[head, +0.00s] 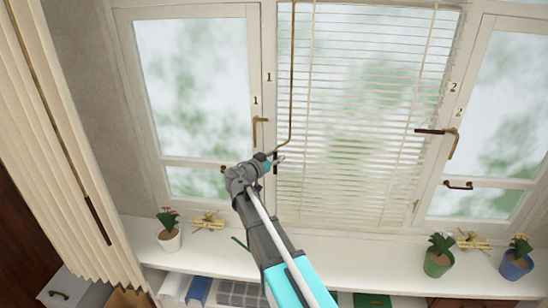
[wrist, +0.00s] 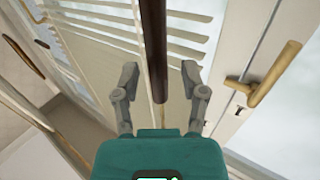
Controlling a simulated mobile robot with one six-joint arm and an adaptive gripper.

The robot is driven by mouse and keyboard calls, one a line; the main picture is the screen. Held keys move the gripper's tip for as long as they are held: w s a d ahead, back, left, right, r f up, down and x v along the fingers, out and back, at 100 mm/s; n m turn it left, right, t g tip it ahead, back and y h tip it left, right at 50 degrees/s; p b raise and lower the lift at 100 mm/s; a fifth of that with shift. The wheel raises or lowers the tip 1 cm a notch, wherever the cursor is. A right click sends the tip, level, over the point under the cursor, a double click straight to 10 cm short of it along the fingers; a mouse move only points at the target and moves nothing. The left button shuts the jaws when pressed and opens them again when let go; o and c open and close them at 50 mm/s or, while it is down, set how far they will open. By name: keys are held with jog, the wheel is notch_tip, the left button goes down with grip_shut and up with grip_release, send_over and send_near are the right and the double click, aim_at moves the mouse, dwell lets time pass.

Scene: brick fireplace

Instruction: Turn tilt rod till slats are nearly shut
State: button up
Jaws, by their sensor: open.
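The tilt rod (head: 292,75) is a thin brass rod hanging at the left side of the blind, cranked near its lower end. Its dark brown grip (wrist: 154,45) stands between my gripper's fingers in the wrist view. The blind's slats (head: 365,110) are pale and horizontal, with gaps through which the green outside shows; they also appear in the wrist view (wrist: 105,45). My gripper (head: 277,162) is at the rod's lower end. In the wrist view its two fingers (wrist: 160,78) are open, one on each side of the grip, with visible space beside it.
Brass window handles (head: 256,130) and (head: 452,140) flank the blind. A vertical-slat curtain (head: 60,130) with its own wand (head: 97,220) hangs at left. Potted plants (head: 169,238), (head: 437,262) and (head: 516,265) stand on the white sill (head: 340,250).

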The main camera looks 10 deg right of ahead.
grip_shut()
dwell(0.3)
jog(key=shift+a, duration=0.15)
